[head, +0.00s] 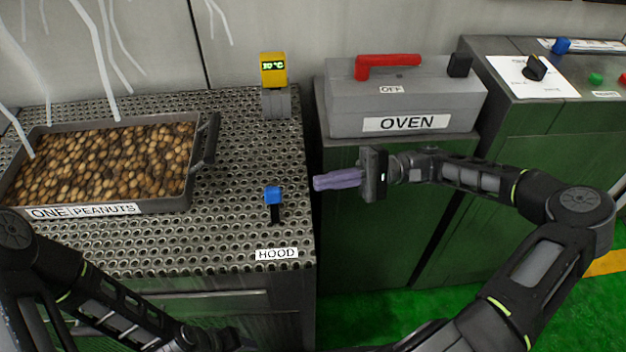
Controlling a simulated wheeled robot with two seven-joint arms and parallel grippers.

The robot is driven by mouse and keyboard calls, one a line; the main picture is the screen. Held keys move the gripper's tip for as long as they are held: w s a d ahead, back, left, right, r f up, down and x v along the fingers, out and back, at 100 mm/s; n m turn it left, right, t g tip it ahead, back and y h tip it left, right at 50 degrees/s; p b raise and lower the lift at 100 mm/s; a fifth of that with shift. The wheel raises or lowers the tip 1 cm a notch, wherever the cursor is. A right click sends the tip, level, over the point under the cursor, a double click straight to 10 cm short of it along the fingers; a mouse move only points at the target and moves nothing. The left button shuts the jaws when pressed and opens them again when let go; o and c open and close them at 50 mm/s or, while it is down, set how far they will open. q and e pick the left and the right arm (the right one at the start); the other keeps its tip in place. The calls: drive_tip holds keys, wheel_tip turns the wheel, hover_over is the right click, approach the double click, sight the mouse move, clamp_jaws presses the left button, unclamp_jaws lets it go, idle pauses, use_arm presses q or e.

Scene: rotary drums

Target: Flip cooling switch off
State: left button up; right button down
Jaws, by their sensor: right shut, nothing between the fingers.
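A small switch with a blue knob (272,195) on a black stem stands upright on the perforated metal table, just behind the HOOD label (276,254). No label reading "cooling" is legible. My right gripper (316,183) has purple fingers that are shut and empty. It points left, with its tips to the right of the blue knob and apart from it, near the table's right edge. My left arm comes in at the lower left, and its fingers are not visible.
A tray of peanuts (75,209) sits at left. A yellow display (273,69) stands behind. The grey OVEN box (340,112) carries a red lever (390,61) and an OFF label. A panel at right has a black knob (535,67), a blue knob (561,45) and a green button (595,78).

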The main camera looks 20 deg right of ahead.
sight(286, 200)
drive_tip(key=a, duration=0.6)
drive_tip(key=a+r+p, duration=0.1)
drive_tip(key=a, duration=0.2)
drive_tip(key=shift+w, duration=0.15)
drive_tip(key=shift+s+r+n+p, duration=0.2)
drive_tip(key=shift+r+n+p, duration=0.1)
drive_tip(key=shift+n+p, duration=0.25)
drive_tip(key=shift+s+a+r+n+g+h+p, duration=0.15)
drive_tip(key=shift+s+r+n+h+p, duration=0.2)
drive_tip(key=shift+n, duration=0.45)
drive_tip(key=shift+s+r+n+g+h+p, duration=0.15)
drive_tip(key=shift+s+r+n+p, duration=0.2)
drive_tip(key=shift+n, duration=0.4)
drive_tip(key=n, duration=0.1)
drive_tip(key=s+n+p, duration=0.1)
drive_tip(key=r+n+p, duration=0.1)
drive_tip(key=shift+s+a+h, duration=0.25)
drive_tip(key=shift+h, duration=0.15)
drive_tip(key=shift+f+n, duration=0.25)
drive_tip(key=shift+n, duration=0.05)
